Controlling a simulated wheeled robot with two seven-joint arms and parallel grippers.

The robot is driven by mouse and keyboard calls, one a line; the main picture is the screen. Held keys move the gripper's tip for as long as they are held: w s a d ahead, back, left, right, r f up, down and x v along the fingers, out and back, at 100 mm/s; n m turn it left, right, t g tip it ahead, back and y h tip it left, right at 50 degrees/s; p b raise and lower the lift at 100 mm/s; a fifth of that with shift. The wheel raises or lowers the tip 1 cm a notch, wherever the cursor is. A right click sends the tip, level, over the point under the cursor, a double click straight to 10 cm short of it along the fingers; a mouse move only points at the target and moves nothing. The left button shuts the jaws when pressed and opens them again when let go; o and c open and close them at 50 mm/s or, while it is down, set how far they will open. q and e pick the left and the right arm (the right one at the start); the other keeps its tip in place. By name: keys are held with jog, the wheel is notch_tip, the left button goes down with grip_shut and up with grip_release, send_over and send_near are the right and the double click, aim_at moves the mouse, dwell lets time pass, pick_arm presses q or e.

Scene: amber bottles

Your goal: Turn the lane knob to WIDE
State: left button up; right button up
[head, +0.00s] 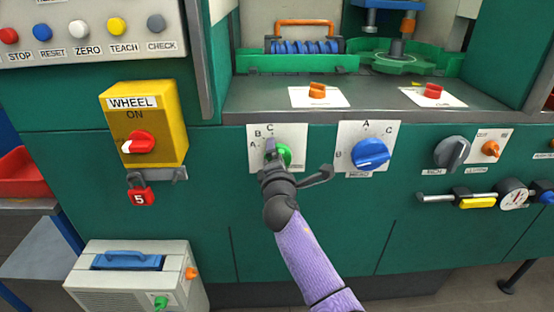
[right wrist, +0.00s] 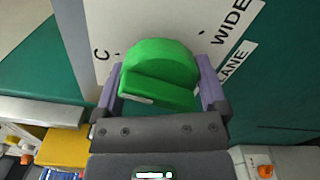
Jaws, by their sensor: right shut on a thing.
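The lane knob is green; in the head view (head: 285,154) it is partly hidden by my right gripper (head: 273,152). It sits on a white plate (head: 296,135) lettered A, B and C. In the right wrist view, the green knob (right wrist: 158,62) is between the two purple fingers of my right gripper (right wrist: 160,92), which is shut on it. The letter C (right wrist: 100,55) is left of the knob, and the WIDE label (right wrist: 232,20) is at upper right, with LANE (right wrist: 232,62) below it. I cannot tell which mark the knob points to. My left gripper is not in view.
A blue knob (head: 371,154) on its own plate is right of the lane knob, with a grey knob (head: 452,152) farther right. A yellow WHEEL box (head: 168,120) with a red knob protrudes at left. A steel ledge (head: 380,113) runs above.

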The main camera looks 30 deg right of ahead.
jog(key=m, duration=0.3)
jog(key=shift+f+m, duration=0.1)
jog(key=shift+m, duration=0.2)
jog(key=m+b, duration=0.1)
jog(key=m, duration=0.2)
jog(key=shift+m, duration=0.3)
jog(key=m, duration=0.2)
jog(key=shift+m, duration=1.3)
jog(key=m, duration=0.2)
jog(key=shift+m, duration=1.3)
jog(key=m, duration=0.2)
jog(key=shift+m+p, duration=0.3)
jog(key=shift+p, duration=0.05)
jog(key=shift+r+m+p, duration=0.2)
jog(key=shift+m+p, duration=0.1)
jog(key=shift+m, duration=0.8)
jog(key=shift+s+m, duration=0.1)
jog(key=shift+m, duration=0.6)
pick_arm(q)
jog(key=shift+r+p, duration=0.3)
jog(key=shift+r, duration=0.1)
pick_arm(e)
jog(key=shift+f+m, duration=0.1)
jog(key=shift+m, duration=0.3)
